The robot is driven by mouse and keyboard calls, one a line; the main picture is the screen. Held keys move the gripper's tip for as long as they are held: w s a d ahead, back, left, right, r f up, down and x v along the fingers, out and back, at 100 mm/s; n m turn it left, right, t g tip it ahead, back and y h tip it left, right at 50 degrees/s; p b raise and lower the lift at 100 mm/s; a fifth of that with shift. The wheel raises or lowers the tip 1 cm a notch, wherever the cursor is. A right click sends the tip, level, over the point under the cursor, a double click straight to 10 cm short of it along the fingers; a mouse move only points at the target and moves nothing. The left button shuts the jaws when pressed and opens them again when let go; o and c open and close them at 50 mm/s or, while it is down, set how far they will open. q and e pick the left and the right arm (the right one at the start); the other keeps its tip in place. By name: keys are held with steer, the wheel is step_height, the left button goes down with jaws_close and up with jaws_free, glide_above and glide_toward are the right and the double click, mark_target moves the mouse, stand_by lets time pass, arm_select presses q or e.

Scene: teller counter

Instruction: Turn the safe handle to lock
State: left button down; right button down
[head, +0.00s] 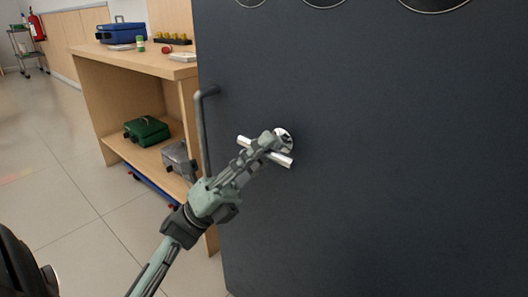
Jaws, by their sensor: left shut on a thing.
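The safe (400,150) fills the right side of the head view with its dark grey door. A silver bar handle (284,160) sits on a round bright mount near the door's left part. The bar is tilted, its left end higher than its right end. My left gripper (268,143) is shut on the bar near its middle, and its fingers hide that part. A grey vertical pull bar (203,130) stands at the door's left edge, behind my left gripper. My right gripper is not in view.
A wooden counter (150,62) stands to the left of the safe, with a blue case (121,32) and small items on top. A green case (146,130) and a grey case (178,158) sit on its lower shelf. The tiled floor (60,200) at left is open.

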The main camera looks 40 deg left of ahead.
arm_select(q)
steer(key=shift+n+t+y, duration=0.4)
steer(key=shift+n+t, duration=0.5)
steer(key=c, duration=1.4)
jaws_free()
steer(key=shift+c, duration=0.2)
steer(key=v, duration=1.2)
steer(key=shift+a, duration=0.1)
